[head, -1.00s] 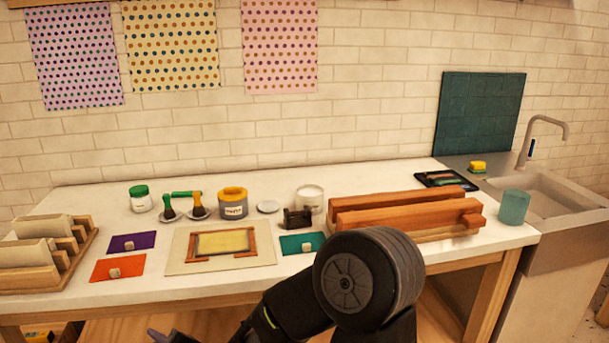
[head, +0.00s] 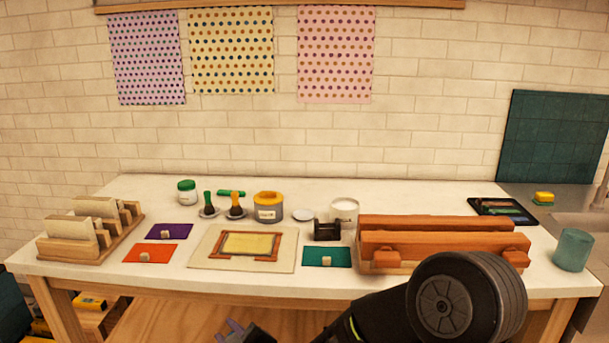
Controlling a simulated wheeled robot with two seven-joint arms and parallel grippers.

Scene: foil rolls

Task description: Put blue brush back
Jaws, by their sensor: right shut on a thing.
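My right gripper (head: 234,331) is at the bottom edge of the head view, in front of the table and below its top. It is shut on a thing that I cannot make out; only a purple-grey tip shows. No blue brush is clearly visible. A green-handled brush (head: 208,199) and a yellow-handled brush (head: 236,199) stand upright, bristles down, on small pale dishes. A pale round dish (head: 302,215) lies empty right of the yellow-lidded jar (head: 268,208). My left gripper is out of view.
A framed screen (head: 248,243) lies front centre, with purple (head: 170,231), orange (head: 150,253) and teal (head: 327,257) cards around it. A dark holder (head: 327,231), white jar (head: 344,208) and red-brown beams (head: 435,241) stand to the right. A slotted rack (head: 90,234) is at left.

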